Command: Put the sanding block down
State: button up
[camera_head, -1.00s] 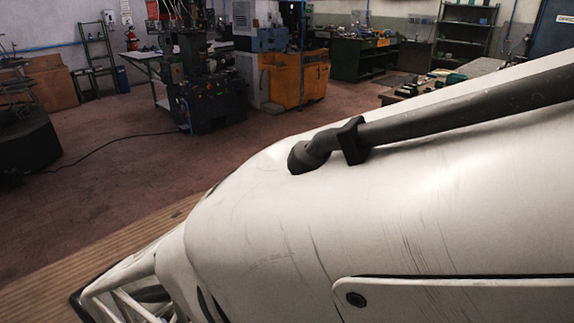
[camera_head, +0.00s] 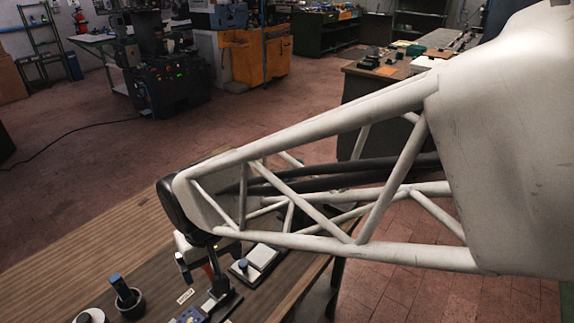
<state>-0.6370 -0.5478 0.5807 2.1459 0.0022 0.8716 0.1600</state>
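My arm's white tubular link crosses the view and ends in a dark joint over the wooden bench (camera_head: 75,260). Just below that joint is a small pale and dark part that may be my gripper (camera_head: 186,262); its fingers are too small and covered to tell open from shut. I cannot pick out the sanding block with certainty. Right of that part, a pale block lies on a dark base (camera_head: 258,258) with a blue-topped peg beside it. A dark upright fixture (camera_head: 218,290) with a red part behind it stands on the bench.
A round cup (camera_head: 131,306) holding a blue-topped tool stands on the bench front, with another round container (camera_head: 90,316) at the lower edge. A small white label (camera_head: 185,297) lies between. Another bench (camera_head: 375,85), machines and an orange cabinet (camera_head: 255,55) stand farther back.

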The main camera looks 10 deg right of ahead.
jog(key=s+d+r+m, duration=0.2)
jog(key=d, duration=0.7)
jog(key=s+d+r+m+t, duration=0.1)
jog(key=s+d+r, duration=0.1)
jog(key=d, duration=0.6)
jog(key=s+d+r+m, duration=0.2)
jog(key=d+r, duration=0.2)
jog(key=d, duration=0.5)
jog(key=shift+d+r+m+t+h, duration=0.15)
jog(key=shift+d+m+t+h, duration=0.15)
jog(key=shift+t+h, duration=0.1)
jog(key=shift+o, duration=0.5)
jog(key=shift+w, duration=0.1)
